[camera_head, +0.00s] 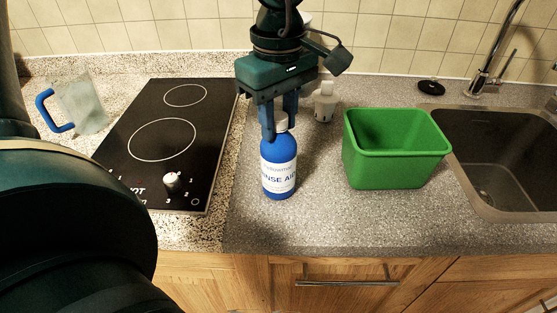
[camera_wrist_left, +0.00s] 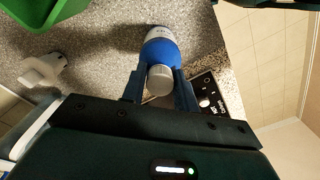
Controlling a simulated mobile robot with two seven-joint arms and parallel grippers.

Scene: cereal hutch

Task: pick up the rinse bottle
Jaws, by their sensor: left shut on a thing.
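The rinse bottle (camera_head: 278,167) is blue with a white label reading "RINSE AID" and a pale cap. It stands upright on the grey speckled counter, just right of the black hob. My left gripper (camera_head: 281,125) comes down from above and is shut on the bottle near its top. In the left wrist view the bottle (camera_wrist_left: 160,50) sits between the two fingers (camera_wrist_left: 160,88), its cap facing the camera. I cannot tell whether its base is still touching the counter. My right gripper is not in view.
A green bin (camera_head: 397,165) stands to the right, before the sink (camera_head: 495,155). A small whitish bottle (camera_head: 325,102) stands behind the rinse bottle. The black hob (camera_head: 165,140) and a clear jug with a blue handle (camera_head: 80,105) are at left. The front counter is clear.

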